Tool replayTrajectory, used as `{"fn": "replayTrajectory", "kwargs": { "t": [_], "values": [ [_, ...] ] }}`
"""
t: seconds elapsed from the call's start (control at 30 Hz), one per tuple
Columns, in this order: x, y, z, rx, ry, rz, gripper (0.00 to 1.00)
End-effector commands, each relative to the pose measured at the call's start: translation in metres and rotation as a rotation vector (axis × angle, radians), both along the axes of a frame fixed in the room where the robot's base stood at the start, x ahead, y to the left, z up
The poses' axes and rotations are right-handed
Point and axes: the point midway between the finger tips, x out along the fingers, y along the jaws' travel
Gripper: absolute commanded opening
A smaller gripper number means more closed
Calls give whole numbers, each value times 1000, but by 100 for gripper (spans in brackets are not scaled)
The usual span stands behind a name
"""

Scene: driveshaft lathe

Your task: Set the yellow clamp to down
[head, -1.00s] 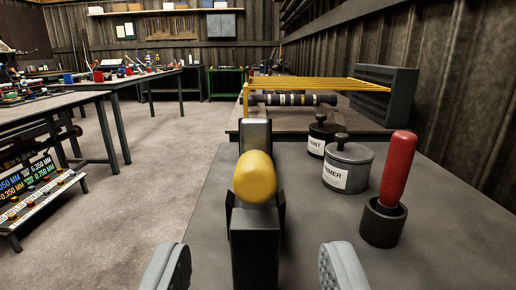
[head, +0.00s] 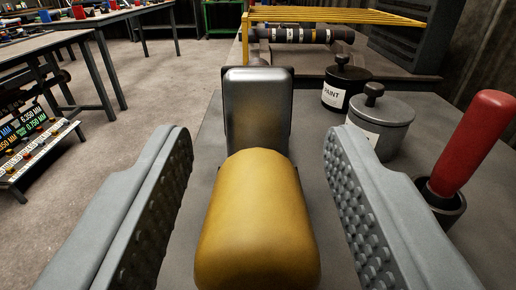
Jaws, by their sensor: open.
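The yellow clamp handle (head: 257,222) is large in the lower middle of the head view, its rounded end toward me. Behind it stands the dark metal block of the clamp (head: 258,105) on the grey bench. My gripper (head: 258,170) is open, with one studded grey finger on each side of the yellow handle. Gaps show between the handle and both fingers, so neither is seen touching it. The clamp's lower part is hidden behind the handle.
To the right on the bench (head: 310,190) stand a grey primer pot (head: 385,120), a black paint pot (head: 347,88) and a red-handled tool (head: 474,143) in a dark cup (head: 445,208), close to the right finger. A shaft (head: 290,34) lies under yellow bars behind.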

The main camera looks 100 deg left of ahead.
Motion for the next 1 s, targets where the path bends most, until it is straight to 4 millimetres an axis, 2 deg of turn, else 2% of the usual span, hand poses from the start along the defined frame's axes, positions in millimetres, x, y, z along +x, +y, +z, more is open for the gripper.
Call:
{"fn": "replayTrajectory", "kwargs": {
  "t": [0.13, 0.17, 0.37, 0.4, 0.77, 1.0],
  "values": [
    [0, 0, 0, 0, 0, 0, 46],
    [0, 0, 0, 0, 0, 0, 42],
    [0, 0, 0, 0, 0, 0, 3],
    [0, 0, 0, 0, 0, 0, 0],
    [-1, 2, 1, -35, -8, 0, 0],
    [-3, 10, 4, -165, -43, 1, 0]
  ]
}}
